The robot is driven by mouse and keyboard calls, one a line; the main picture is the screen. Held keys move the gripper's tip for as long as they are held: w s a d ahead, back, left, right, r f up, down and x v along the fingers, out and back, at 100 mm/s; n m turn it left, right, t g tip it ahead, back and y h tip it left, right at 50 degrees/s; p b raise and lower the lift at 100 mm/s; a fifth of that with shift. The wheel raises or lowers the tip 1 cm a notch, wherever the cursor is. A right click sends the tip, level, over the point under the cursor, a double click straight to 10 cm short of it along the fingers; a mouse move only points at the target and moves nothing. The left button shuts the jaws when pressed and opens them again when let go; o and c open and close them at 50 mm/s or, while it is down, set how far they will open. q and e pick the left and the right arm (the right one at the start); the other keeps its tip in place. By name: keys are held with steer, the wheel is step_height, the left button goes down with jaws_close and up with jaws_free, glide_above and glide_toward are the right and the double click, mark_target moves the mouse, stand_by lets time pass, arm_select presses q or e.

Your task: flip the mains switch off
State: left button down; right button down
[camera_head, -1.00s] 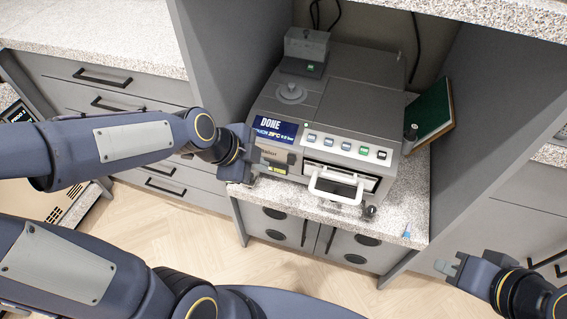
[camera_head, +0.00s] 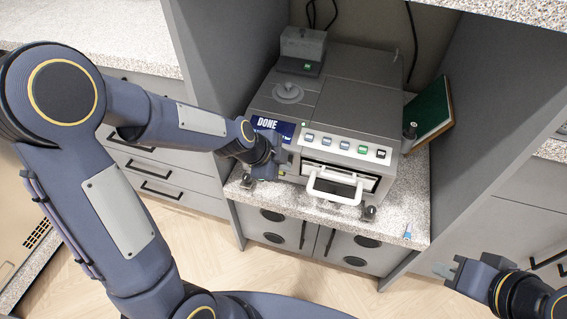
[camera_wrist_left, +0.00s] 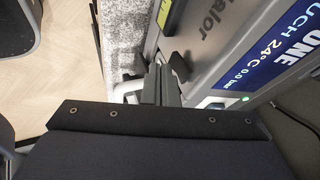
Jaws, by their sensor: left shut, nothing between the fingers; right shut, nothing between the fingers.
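The grey autoclave (camera_head: 350,90) stands in the bay. Its display (camera_head: 268,124) reads DONE, partly covered by my left arm. To the right of it is a row of buttons (camera_head: 344,145), one green, above a white door handle (camera_head: 335,188). No switch is clearly marked as mains; I cannot tell which one it is. My left gripper (camera_head: 283,172) is shut and empty at the front panel, below the display and left of the handle. In the left wrist view its fingers (camera_wrist_left: 162,85) are close to the panel; contact cannot be told. My right gripper (camera_head: 452,272) is shut and empty, away at lower right.
A small box with a green light (camera_head: 306,65) sits on the autoclave's back left. A green book (camera_head: 428,112) leans at the right. The bay's side walls (camera_head: 210,80) stand close on both sides. A small blue item (camera_head: 407,235) lies on the shelf's front edge.

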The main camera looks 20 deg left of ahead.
arm_select(q)
steer(key=shift+w, duration=0.2)
steer(key=shift+f, duration=0.1)
steer(key=shift+w+r+t+b, duration=0.3)
steer(key=shift+r+t+b, duration=0.1)
steer(key=shift+r+b, duration=0.45)
steer(key=shift+s, duration=0.1)
stand_by(0.5)
